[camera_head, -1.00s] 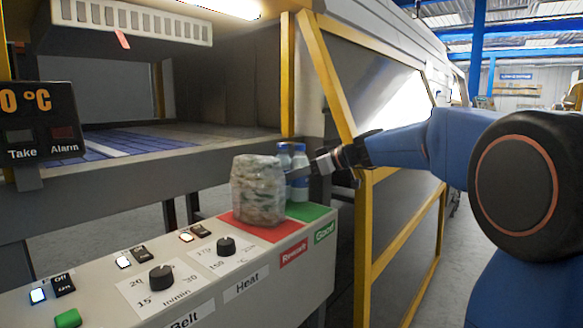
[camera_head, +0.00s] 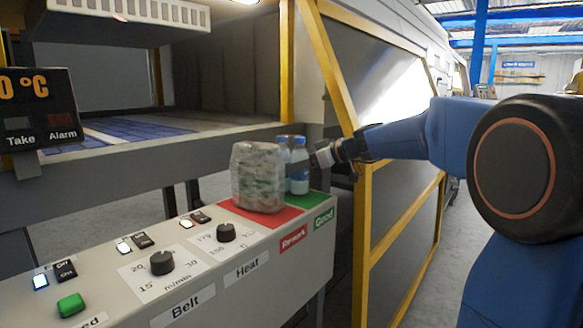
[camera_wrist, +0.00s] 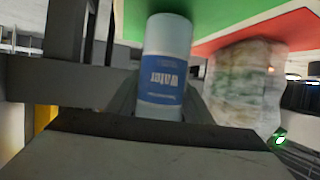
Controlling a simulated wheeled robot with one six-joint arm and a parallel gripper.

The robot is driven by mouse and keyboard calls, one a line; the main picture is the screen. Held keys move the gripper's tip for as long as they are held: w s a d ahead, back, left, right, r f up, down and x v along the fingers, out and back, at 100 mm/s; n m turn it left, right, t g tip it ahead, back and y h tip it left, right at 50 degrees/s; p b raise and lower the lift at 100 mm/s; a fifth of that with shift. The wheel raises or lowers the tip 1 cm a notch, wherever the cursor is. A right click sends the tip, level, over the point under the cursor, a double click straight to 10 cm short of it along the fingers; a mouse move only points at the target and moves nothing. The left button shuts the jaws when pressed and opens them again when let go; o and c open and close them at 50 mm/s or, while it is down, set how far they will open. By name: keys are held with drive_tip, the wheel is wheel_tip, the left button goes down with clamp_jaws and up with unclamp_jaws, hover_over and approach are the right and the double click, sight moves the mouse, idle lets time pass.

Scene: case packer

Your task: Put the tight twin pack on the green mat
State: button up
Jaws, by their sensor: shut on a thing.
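The twin pack (camera_head: 299,165) is a pair of blue-capped water bottles side by side, upright at the green mat (camera_head: 322,200). My gripper (camera_head: 318,160) reaches it from the right and is shut on it. In the wrist view one bottle (camera_wrist: 163,65) with a blue "Water" label sits between the fingers, with the green mat (camera_wrist: 225,20) close behind it. I cannot tell whether the bottle bases touch the mat. The second bottle is hidden in the wrist view.
A cloudy wrapped pack (camera_head: 257,178) stands on the red mat (camera_head: 285,214), just left of the bottles. The control panel (camera_head: 215,275) with knobs and switches runs along the front. A yellow frame post (camera_head: 338,85) rises behind the gripper.

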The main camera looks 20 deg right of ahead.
drive_tip(key=shift+f, duration=0.4)
drive_tip(key=o, duration=1.6)
drive_tip(key=v, duration=1.7)
drive_tip(key=shift+s+d, duration=0.15)
drive_tip(key=shift+d, duration=0.1)
drive_tip(key=shift+v, duration=3.95)
drive_tip(key=shift+s+d+r, duration=0.3)
drive_tip(key=shift+s+r, duration=0.1)
drive_tip(key=shift+r, duration=1.25)
drive_tip(key=shift+s+d+r, duration=0.3)
drive_tip(key=shift+s+r, duration=0.1)
drive_tip(key=shift+r, duration=1.25)
drive_tip(key=shift+s+d+r, duration=0.3)
drive_tip(key=shift+s+r, duration=0.15)
drive_tip(key=shift+r, duration=1.2)
drive_tip(key=shift+a, duration=0.1)
